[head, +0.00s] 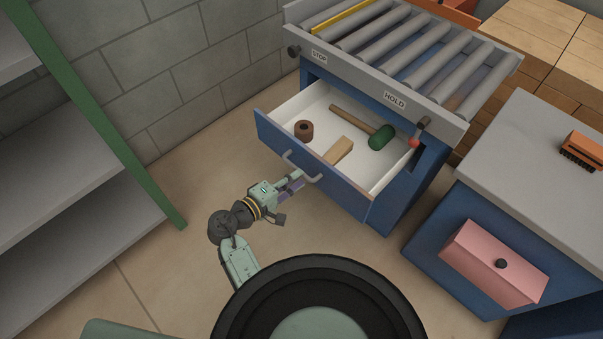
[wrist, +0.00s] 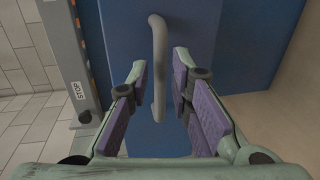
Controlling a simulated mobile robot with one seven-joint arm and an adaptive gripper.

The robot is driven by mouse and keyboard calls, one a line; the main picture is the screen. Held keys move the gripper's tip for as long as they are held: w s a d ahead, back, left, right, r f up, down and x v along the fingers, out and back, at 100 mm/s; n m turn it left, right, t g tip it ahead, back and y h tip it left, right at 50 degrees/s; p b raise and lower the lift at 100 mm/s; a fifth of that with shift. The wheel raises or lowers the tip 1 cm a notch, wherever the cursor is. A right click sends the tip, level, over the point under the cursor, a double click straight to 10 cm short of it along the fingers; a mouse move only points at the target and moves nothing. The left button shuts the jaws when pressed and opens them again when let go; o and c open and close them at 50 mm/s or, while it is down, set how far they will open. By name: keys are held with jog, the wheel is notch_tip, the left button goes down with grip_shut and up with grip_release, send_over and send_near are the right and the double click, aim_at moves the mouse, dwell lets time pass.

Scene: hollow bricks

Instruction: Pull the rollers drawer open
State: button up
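The blue drawer (head: 345,196) under the roller conveyor stands open, its white inside showing. It holds a green-headed mallet (head: 380,137), a brown ring-like roll (head: 304,130) and a wooden block (head: 339,151). A grey bar handle (head: 316,179) is on the drawer front; it also shows in the wrist view (wrist: 160,62). My gripper (wrist: 160,66) is at the handle, with its purple-padded fingers on either side of the bar. Gaps show between the pads and the bar, so it is open. In the head view the fingertips are partly hard to make out at the handle.
The conveyor's rollers (head: 400,44) lie above the drawer, with STOP and HOLD labels on the frame. A grey-topped blue cabinet with a pink drawer (head: 494,263) stands at right. Grey shelves with a green post (head: 98,118) stand at left. Floor before the drawer is clear apart from my arm.

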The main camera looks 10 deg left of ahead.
jog(key=v, duration=0.8)
jog(key=shift+s, duration=0.2)
jog(key=shift+a, duration=0.1)
